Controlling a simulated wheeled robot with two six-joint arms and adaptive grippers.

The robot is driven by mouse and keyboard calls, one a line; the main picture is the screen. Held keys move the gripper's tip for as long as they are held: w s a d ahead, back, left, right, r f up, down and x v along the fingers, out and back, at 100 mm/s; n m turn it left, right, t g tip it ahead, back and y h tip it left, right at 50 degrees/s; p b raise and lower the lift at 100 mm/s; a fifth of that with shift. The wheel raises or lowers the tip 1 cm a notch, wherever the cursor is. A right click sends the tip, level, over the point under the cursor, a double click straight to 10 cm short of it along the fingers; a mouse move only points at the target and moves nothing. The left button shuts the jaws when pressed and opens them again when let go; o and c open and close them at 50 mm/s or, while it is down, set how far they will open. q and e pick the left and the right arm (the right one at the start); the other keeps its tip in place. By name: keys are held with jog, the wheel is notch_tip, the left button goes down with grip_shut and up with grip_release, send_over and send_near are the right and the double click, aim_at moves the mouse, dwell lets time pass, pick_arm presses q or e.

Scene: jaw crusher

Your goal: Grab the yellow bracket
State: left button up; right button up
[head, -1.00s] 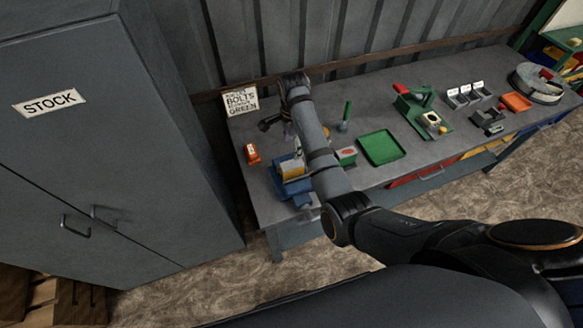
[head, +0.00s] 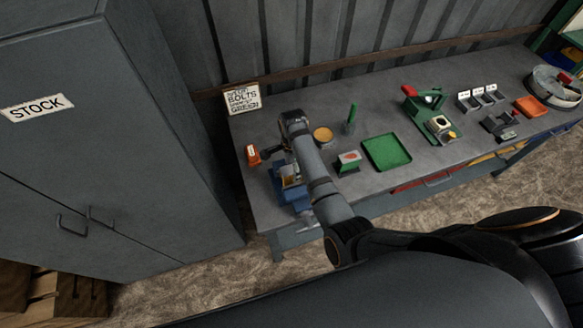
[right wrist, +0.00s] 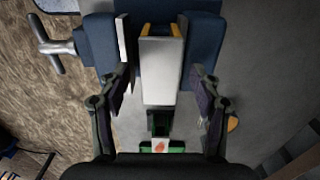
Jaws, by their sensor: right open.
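The yellow bracket (head: 291,182) sits in the blue vise (head: 293,200) at the left end of the bench. In the right wrist view the bracket shows yellow edges (right wrist: 177,30) beside a pale grey block face, between the blue vise jaws (right wrist: 205,40). My right gripper (right wrist: 160,88) is open, with one finger on each side of the pale block; I cannot tell whether they touch it. In the head view my right gripper (head: 287,163) is over the vise, largely hidden by my forearm. My left gripper is not in view.
A small orange-red item (head: 253,155) stands left of the vise. An orange-topped round piece (head: 323,135), a green post (head: 351,119), a red-and-green block (head: 348,161) and a green tray (head: 387,152) stand to the right. A sign (head: 242,98) stands behind.

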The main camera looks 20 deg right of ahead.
jog(key=shift+w+d+f, duration=0.1)
jog(key=shift+w+f, duration=0.15)
jog(key=shift+f, duration=0.05)
jog(key=shift+s+r, duration=0.1)
jog(key=shift+c, duration=0.5)
jog(key=shift+s+a+r, duration=0.15)
jog(key=shift+s+a, duration=0.05)
jog(key=shift+a, duration=0.05)
jog(key=shift+c, duration=1.2)
jog(key=shift+s+a+r, duration=0.1)
jog(key=shift+s, duration=0.05)
jog(key=shift+c, duration=2.5)
jog(key=c, duration=0.5)
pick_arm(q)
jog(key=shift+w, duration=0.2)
pick_arm(e)
grip_shut()
